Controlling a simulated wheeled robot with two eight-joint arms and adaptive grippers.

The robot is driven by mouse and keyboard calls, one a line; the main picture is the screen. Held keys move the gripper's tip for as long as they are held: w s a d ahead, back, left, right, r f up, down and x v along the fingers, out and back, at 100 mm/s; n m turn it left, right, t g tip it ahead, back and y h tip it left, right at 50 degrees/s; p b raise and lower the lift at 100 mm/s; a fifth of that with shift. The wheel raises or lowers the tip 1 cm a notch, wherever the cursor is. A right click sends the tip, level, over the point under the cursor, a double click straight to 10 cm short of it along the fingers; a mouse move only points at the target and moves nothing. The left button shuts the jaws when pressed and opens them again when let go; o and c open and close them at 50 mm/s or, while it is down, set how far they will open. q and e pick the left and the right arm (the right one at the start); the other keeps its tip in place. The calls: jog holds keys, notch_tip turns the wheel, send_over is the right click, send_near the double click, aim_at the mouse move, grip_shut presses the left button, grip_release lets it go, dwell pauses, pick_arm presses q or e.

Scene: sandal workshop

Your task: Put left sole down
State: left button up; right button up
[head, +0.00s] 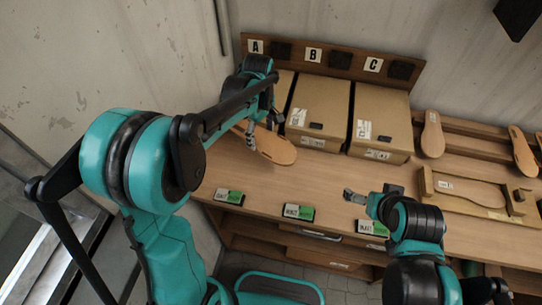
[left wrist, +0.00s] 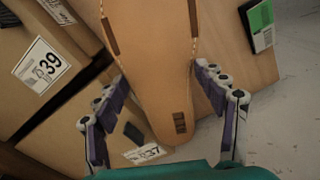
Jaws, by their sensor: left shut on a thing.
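A tan sole (head: 272,147) is at the left end of the bench, in front of the cardboard boxes. My left gripper (head: 264,119) is shut on it; the arm hides part of the sole. In the left wrist view the sole (left wrist: 160,75) lies between the two purple-and-grey fingers, with dark slots along its sides and a dark mark at its near end. I cannot tell whether the sole touches the bench top. My right gripper (head: 352,195) is over the bench's front middle, with nothing visible in it; its opening is too small to judge.
Cardboard boxes (head: 378,120) stand under the A, B and C signs (head: 313,54). More soles (head: 432,135) and a wooden fixture (head: 470,191) are at the right. The bench top (head: 315,175) is clear in the middle.

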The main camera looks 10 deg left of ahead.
aim_at(262, 159)
pick_arm(q)
notch_tip(262, 159, down, 11)
jog(key=shift+w+f+b, duration=0.1)
jog(key=shift+b, duration=1)
jog(key=shift+f, duration=0.1)
jog(key=o, duration=1.3)
jog(key=shift+c, duration=0.2)
